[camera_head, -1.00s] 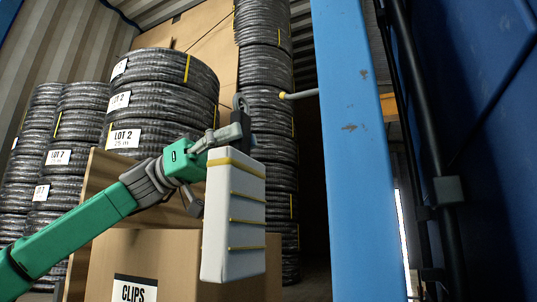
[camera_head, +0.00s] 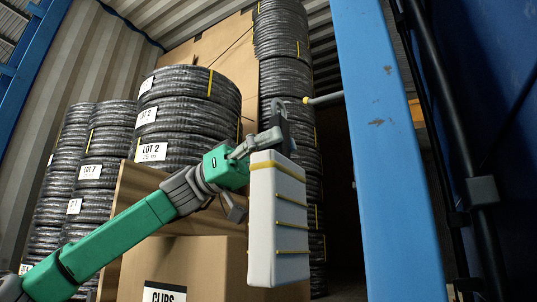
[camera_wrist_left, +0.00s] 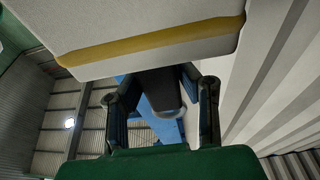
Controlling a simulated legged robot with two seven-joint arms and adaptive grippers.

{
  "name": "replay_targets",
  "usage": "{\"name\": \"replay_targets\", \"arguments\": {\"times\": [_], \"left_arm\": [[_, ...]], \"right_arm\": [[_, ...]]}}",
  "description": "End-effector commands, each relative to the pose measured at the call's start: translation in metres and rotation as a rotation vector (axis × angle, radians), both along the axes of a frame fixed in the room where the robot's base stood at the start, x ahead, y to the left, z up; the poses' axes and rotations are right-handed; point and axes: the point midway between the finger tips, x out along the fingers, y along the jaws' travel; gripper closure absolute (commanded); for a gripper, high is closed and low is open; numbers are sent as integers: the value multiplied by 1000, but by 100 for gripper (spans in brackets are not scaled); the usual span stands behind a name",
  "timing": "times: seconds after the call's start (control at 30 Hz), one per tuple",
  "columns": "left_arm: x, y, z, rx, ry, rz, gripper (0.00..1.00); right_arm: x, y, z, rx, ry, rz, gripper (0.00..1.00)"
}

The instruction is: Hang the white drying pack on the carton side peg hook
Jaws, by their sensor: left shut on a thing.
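The white drying pack (camera_head: 276,222), a tall slab with yellow bands, hangs upright below my left gripper (camera_head: 268,139). A dark hook-like hanger (camera_head: 281,114) rises from its top. My left gripper is shut on the hanger. In the left wrist view, the pack (camera_wrist_left: 150,30) fills the top, and the gripper's fingers (camera_wrist_left: 160,95) close around a dark piece. The peg (camera_head: 325,99), grey with a yellow tip, sticks out leftward at the blue post. In the picture, its tip is just right of the hanger's top, with a small gap; depth is unclear. My right gripper is out of view.
A blue post (camera_head: 390,160) stands right of the pack. Stacked black hose coils (camera_head: 187,115) stand behind on the left, with another tall stack (camera_head: 284,75) behind the hanger. A carton marked CLIPS (camera_head: 215,262) is low behind my arm.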

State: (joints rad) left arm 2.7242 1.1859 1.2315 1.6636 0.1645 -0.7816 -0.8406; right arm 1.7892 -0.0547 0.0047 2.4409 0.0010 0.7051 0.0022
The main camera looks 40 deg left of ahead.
Motion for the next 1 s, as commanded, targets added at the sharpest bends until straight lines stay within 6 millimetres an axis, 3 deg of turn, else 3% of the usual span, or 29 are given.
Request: {"name": "replay_targets", "arguments": {"times": [1.0], "left_arm": [[17, -68, -4, -1, 0, 0, 100]], "right_arm": [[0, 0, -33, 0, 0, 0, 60]]}}
